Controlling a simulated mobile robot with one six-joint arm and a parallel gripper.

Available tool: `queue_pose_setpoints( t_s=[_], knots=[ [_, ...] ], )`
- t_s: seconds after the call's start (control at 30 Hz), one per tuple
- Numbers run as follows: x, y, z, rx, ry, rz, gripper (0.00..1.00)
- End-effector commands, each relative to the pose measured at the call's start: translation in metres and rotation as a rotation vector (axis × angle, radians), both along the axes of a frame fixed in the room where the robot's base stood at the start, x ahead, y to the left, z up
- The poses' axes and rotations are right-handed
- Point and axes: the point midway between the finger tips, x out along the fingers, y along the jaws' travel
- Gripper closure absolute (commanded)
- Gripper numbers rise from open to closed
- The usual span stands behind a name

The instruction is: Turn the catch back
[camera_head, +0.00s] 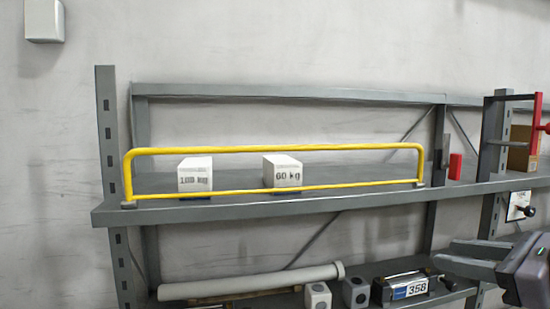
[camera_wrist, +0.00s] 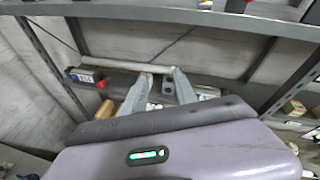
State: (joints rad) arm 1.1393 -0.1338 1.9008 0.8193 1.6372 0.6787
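No part is clearly marked as the catch. A black knob on a small white plate (camera_head: 520,207) sits on the right-hand upright in the head view, and looks like a turning catch. A small red block (camera_head: 455,166) stands by the right end of the yellow guard rail (camera_head: 280,150). My gripper (camera_head: 446,255) is at the lower right of the head view, below the upper shelf, with its fingers pointing left. In the wrist view my gripper (camera_wrist: 160,74) is open with a gap between its fingertips. It appears empty.
The upper shelf (camera_head: 350,196) carries a 100 kg block (camera_head: 195,176) and a 60 kg block (camera_head: 282,171) behind the rail. Below lie a grey pipe (camera_head: 250,281) and a device marked 358 (camera_head: 410,287). A red frame (camera_head: 537,122) and a cardboard box (camera_head: 518,155) are at right.

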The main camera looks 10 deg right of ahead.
Motion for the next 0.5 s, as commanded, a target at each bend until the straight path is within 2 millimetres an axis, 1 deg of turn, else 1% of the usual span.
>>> queue_pose_setpoints(
  t_s=[0.03,0.1,0.2,0.27,0.33,0.37,0.43,0.47,0.5],
  knots=[
    [-0.009,-0.029,0.043,0.071,-0.046,-0.068,0.65],
    [-0.023,-0.063,0.086,0.172,-0.125,-0.146,0.65],
    [-0.044,-0.096,0.125,0.267,-0.209,-0.213,0.65],
    [-0.049,-0.104,0.135,0.296,-0.236,-0.229,0.65],
    [-0.046,-0.106,0.137,0.306,-0.246,-0.232,0.65],
    [-0.041,-0.106,0.137,0.306,-0.246,-0.231,0.65],
    [-0.025,-0.103,0.136,0.306,-0.245,-0.227,0.65],
    [-0.016,-0.102,0.136,0.305,-0.244,-0.226,0.65],
    [-0.004,-0.101,0.136,0.306,-0.242,-0.226,0.65]
  ],
)
